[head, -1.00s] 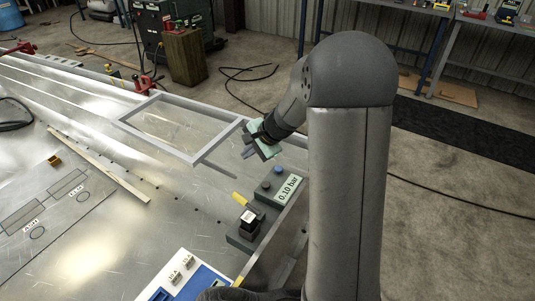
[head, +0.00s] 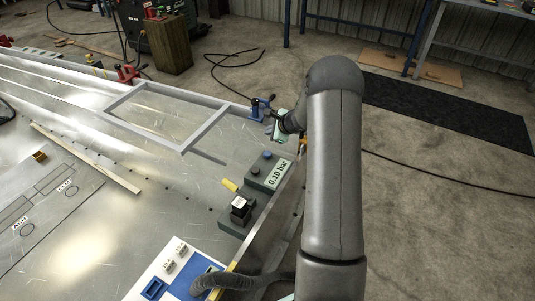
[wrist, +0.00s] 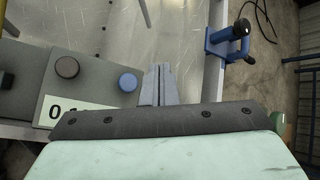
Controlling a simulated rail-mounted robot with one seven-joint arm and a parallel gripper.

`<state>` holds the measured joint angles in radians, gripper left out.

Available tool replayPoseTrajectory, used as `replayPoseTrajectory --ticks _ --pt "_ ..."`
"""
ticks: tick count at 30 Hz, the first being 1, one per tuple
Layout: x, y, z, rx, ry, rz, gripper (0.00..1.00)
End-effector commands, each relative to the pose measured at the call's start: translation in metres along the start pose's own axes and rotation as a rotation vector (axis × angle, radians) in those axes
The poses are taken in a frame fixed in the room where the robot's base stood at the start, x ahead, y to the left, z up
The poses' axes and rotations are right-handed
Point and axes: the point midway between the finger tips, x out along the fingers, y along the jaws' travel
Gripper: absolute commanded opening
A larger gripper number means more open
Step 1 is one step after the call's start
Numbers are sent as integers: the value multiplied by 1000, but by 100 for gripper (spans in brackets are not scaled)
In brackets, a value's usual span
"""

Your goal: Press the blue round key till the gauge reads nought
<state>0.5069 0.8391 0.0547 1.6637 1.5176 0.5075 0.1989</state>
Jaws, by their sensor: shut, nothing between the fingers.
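The blue round key (head: 267,155) sits on top of a dark grey box near the edge of the metal surface. It also shows in the wrist view (wrist: 128,82), just left of my fingers and apart from them. The gauge display (head: 277,173) on the box reads 0.10 bar; in the wrist view it is mostly hidden. A black round key (wrist: 67,67) sits left of the blue one and also shows in the head view (head: 254,171). My gripper (wrist: 158,70) is shut and empty.
A blue clamp (wrist: 228,40) stands on the edge right of my fingers. A grey frame (head: 190,140) lies on the metal surface behind the box. A black-topped device with a yellow handle (head: 240,208) stands in front of the box.

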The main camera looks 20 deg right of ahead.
Motion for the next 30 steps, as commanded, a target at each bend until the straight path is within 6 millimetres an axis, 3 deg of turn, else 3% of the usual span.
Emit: replayPoseTrajectory --ticks 18,30 --pt "53 39 -39 -1 0 1 0" --pt "60 44 -43 -1 0 1 0"
